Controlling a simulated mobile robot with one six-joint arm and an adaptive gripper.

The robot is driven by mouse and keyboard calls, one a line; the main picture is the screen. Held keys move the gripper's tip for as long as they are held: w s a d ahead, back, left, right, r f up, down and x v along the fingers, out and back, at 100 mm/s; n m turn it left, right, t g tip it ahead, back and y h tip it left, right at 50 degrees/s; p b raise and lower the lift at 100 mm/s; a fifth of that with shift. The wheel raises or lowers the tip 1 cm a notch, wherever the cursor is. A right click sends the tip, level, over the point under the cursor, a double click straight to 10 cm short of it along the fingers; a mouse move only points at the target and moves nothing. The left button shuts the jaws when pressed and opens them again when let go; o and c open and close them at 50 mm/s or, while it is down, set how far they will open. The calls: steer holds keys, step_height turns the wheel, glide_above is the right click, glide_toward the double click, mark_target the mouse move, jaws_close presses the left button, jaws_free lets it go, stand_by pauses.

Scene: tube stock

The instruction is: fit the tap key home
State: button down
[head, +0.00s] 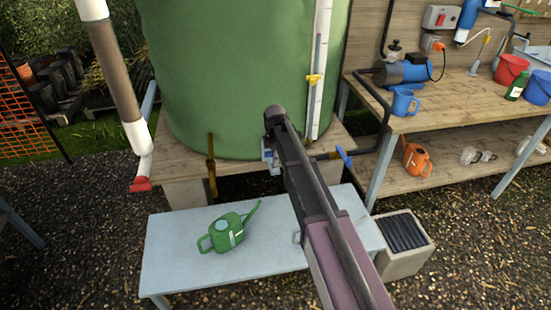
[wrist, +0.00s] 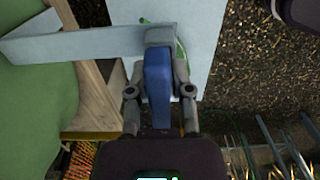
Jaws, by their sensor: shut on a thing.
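My gripper (wrist: 159,72) has its two fingers on either side of a blue piece with grey ends, which I take for the tap key (wrist: 157,88). It is shut on it. In the head view my gripper (head: 270,157) is in front of the green tank (head: 235,80), above the back edge of the pale bench. The key is mostly hidden by my arm there. A brass upright pipe or tap (head: 211,165) stands left of my gripper. A blue lever (head: 344,156) sits on the dark pipe to the right. I cannot tell whether the key touches a tap.
A green watering can (head: 228,232) stands on the pale bench (head: 175,260). A white gauge strip (head: 320,65) runs up the tank. A grey block-like box (head: 405,250) stands right of the bench. A wooden workbench (head: 455,95) with a pump and buckets is at the right.

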steer(key=shift+f+b, duration=0.75)
steer(key=shift+f, duration=0.05)
stand_by(1.4)
stand_by(0.6)
steer(key=shift+c, duration=2.2)
jaws_free()
steer(key=shift+r, duration=0.15)
